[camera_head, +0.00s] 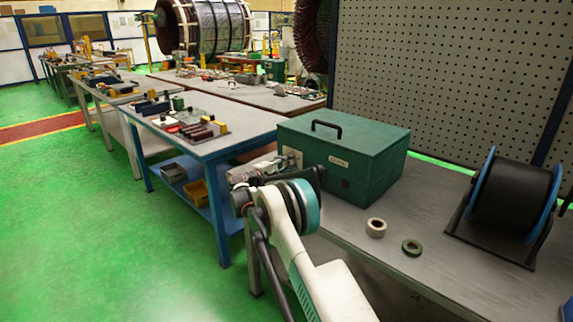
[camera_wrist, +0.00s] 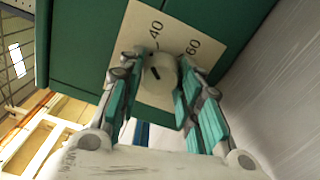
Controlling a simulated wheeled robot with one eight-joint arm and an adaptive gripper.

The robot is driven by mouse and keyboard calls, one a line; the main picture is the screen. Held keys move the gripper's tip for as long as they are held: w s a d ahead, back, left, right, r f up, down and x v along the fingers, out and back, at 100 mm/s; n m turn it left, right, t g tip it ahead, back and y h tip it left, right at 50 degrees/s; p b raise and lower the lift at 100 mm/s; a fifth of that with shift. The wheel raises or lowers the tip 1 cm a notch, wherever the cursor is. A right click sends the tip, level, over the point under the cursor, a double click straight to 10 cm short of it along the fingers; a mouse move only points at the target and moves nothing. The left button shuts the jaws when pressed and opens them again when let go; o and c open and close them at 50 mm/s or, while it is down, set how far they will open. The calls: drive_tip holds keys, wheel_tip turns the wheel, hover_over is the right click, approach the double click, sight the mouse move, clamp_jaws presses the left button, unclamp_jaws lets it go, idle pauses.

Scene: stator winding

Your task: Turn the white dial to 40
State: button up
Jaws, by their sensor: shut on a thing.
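The white dial (camera_wrist: 160,72) sits on a cream scale plate (camera_wrist: 150,22) on the front of a green box. In the wrist view the numbers 40 and 60 show above the dial, and a dark mark shows on the dial's face. The rest of the scale is hidden behind my fingers. My gripper (camera_wrist: 158,82) is shut on the dial, with one teal-padded finger on each side. In the head view the green box (camera_head: 365,165) stands on the grey bench, and my gripper (camera_head: 285,165) is at its left end; the dial itself is hidden there.
A white tape roll (camera_head: 376,227) and a green tape roll (camera_head: 411,247) lie on the bench in front of the box. A black spool (camera_head: 515,195) stands at the right. A blue-framed table (camera_head: 240,130) with tools stands at the left, with open green floor beside it.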

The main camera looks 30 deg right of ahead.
drive_tip(key=m, duration=0.3)
drive_tip(key=shift+f+m, duration=0.1)
drive_tip(key=shift+m, duration=0.4)
drive_tip(key=shift+s, duration=0.1)
drive_tip(key=o, duration=1)
drive_tip(key=shift+o, duration=0.2)
drive_tip(key=v, duration=1.2)
